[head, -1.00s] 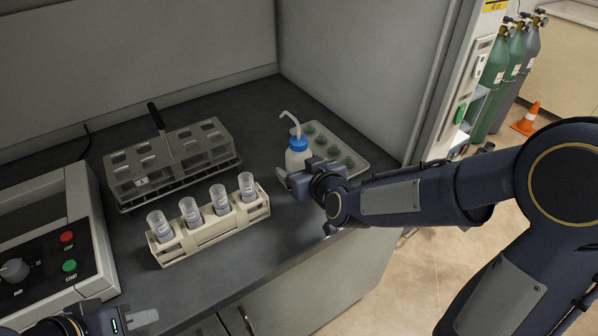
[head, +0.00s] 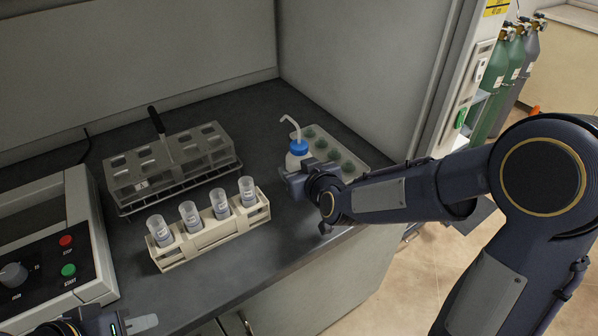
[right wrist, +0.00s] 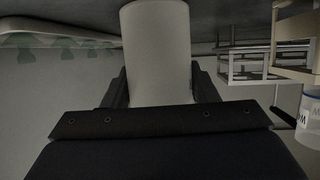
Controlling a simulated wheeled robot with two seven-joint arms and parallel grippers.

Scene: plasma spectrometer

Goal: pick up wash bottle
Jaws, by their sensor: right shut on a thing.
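The wash bottle (head: 297,154) has a white body, a blue cap and a bent white spout. It stands upright on the dark bench, just in front of a pale tray. My right gripper (head: 289,178) is shut on the bottle's lower body, and in the head view it hides that part. In the right wrist view the white bottle body (right wrist: 157,50) stands between the two fingers (right wrist: 158,88). My left gripper (head: 142,323) shows only partly at the bottom left edge, with one fingertip in view, away from the bottle.
A cream rack (head: 210,236) with several labelled cups stands left of the bottle. A clear rack (head: 170,165) with an upright handle is behind it. The pale tray (head: 357,166) with green-grey items touches the back right area. A control box (head: 50,240) fills the left.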

